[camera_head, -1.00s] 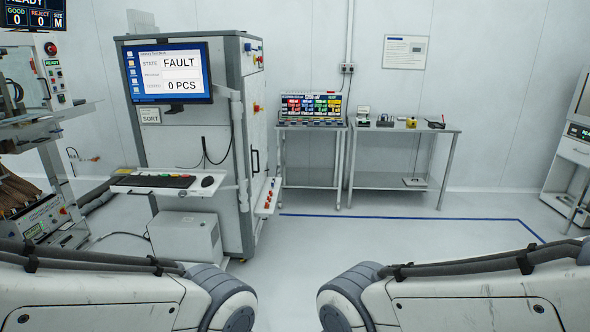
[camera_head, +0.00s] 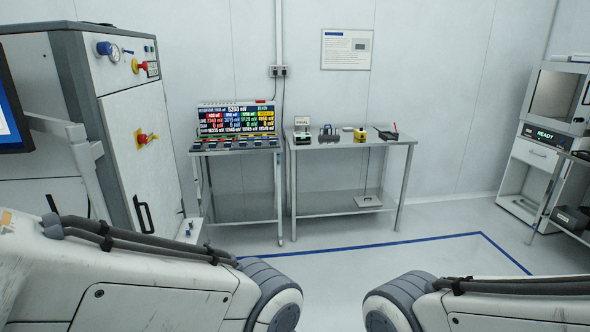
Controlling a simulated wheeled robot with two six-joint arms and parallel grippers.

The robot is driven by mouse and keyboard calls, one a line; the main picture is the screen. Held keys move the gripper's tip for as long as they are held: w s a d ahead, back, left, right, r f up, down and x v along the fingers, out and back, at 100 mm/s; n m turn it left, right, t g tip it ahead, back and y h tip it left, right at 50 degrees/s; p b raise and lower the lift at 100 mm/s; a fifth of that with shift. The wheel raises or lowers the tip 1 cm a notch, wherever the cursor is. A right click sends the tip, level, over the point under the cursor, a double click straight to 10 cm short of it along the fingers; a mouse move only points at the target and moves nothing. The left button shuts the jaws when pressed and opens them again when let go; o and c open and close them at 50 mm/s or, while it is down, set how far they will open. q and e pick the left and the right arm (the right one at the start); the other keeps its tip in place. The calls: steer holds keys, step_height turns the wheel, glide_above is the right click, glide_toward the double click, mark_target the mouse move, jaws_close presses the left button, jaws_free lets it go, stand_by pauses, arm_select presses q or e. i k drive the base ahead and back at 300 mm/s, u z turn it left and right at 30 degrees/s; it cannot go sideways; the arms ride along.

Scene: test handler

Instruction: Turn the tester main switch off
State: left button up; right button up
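The tall grey-white tester cabinet (camera_head: 128,120) stands at the left, its side panel facing me. A red and yellow rotary switch (camera_head: 147,138) sits mid-height on that panel; its exact handle position is too small to tell. I cannot tell from labels which one is the main switch. Neither of my grippers shows; only my arm links are in the lower left and lower right, apart from the cabinet.
A stand with a colourful display panel (camera_head: 237,121) and a steel table (camera_head: 352,146) with small devices stand along the back wall. A machine reading READY (camera_head: 543,136) is at the right. Blue tape (camera_head: 400,242) marks the floor; open floor lies before the table.

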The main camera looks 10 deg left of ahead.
mark_target(143, 138)
steer(key=u, duration=0.25)
steer(key=i, duration=1.95)
steer(key=u, duration=0.7)
steer(key=i, duration=0.8)
steer(key=u, duration=0.2)
